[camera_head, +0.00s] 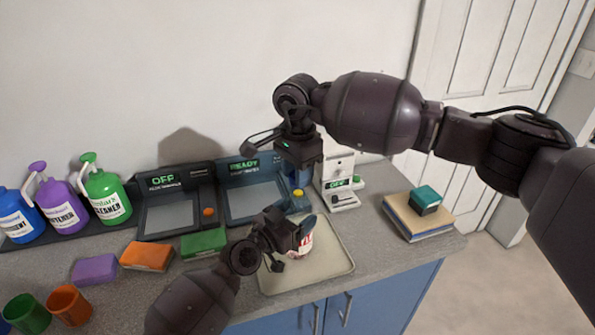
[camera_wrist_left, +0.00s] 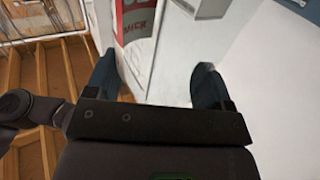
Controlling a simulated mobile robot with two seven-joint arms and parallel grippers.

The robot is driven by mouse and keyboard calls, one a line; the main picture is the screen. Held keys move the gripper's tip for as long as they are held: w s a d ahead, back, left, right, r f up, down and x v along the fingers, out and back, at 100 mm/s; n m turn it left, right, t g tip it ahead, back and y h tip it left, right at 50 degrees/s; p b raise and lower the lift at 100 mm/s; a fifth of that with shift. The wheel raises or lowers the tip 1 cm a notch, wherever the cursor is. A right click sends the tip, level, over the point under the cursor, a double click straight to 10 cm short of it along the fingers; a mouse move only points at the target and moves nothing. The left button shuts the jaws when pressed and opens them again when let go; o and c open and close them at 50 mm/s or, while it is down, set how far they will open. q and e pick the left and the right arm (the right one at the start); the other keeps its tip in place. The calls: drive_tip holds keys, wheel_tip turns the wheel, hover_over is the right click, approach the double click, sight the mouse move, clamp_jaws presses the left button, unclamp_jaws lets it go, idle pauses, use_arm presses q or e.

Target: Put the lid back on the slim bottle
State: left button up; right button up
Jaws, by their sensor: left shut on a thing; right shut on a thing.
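The slim bottle (camera_head: 304,243) is white with red markings and stands at the tray, partly hidden behind my left gripper (camera_head: 294,244). My left gripper is shut on it. In the left wrist view the bottle (camera_wrist_left: 135,32), with its red label, shows between the two dark fingers of the left gripper (camera_wrist_left: 156,80). My right gripper (camera_head: 300,178) points down above and behind the left one, in front of the panel marked READY. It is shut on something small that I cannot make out. The lid is not clearly visible, and the bottle's top is hidden.
A beige tray (camera_head: 335,265) lies on the grey counter. Behind stand the OFF panel (camera_head: 170,212), the READY panel (camera_head: 250,200) and a white device (camera_head: 335,165). Coloured bottles, blocks and cups fill the left. A teal block (camera_head: 425,198) sits on a stack at right.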

drive_tip(key=m, duration=1)
drive_tip(key=shift+m, duration=0.4)
drive_tip(key=m, duration=0.5)
drive_tip(key=shift+m, duration=0.4)
drive_tip(key=m, duration=0.4)
drive_tip(key=shift+f, duration=0.1)
drive_tip(key=o, duration=1.1)
wheel_tip(320, 180, up, 12)
drive_tip(key=shift+r, duration=0.1)
